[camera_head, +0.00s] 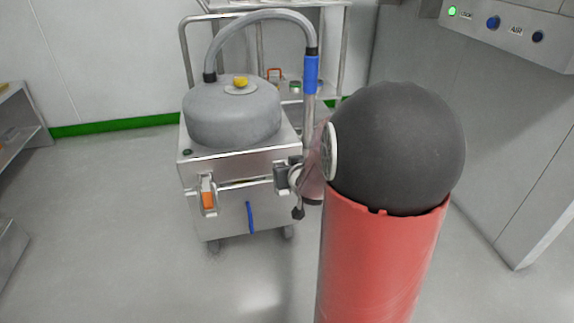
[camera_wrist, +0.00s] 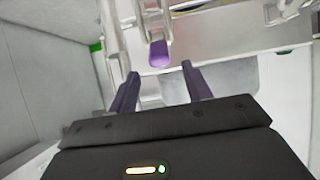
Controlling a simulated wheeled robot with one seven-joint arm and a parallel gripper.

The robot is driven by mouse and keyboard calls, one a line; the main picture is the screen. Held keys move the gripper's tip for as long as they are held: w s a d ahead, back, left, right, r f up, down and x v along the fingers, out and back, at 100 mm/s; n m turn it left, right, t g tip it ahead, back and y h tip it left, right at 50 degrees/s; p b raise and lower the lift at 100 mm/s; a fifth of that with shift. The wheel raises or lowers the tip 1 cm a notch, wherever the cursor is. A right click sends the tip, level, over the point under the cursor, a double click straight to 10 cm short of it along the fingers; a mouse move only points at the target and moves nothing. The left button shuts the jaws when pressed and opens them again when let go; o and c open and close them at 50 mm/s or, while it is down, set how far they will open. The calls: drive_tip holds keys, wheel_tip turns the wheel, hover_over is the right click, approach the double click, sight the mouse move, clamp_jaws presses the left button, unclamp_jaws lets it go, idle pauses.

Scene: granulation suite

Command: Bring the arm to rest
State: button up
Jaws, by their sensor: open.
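My gripper (camera_wrist: 160,71) shows in the wrist view with its two dark purple fingers apart. Nothing is between the fingers. A purple-ended part (camera_wrist: 159,53) on a pale metal fitting appears just beyond the fingertips; I cannot tell whether they touch it. In the head view, my arm's red link and dark round joint fill the right middle and hide what is behind them. I cannot make out the gripper fingers there.
A wheeled steel vacuum unit (camera_head: 233,165) with a grey lid, hose and blue-gripped wand (camera_head: 311,75) stands left of my arm. Behind it is a steel trolley (camera_head: 341,50). A cabinet with a button panel (camera_head: 515,28) is at right.

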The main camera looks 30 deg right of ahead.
drive_tip(key=shift+v, duration=0.85)
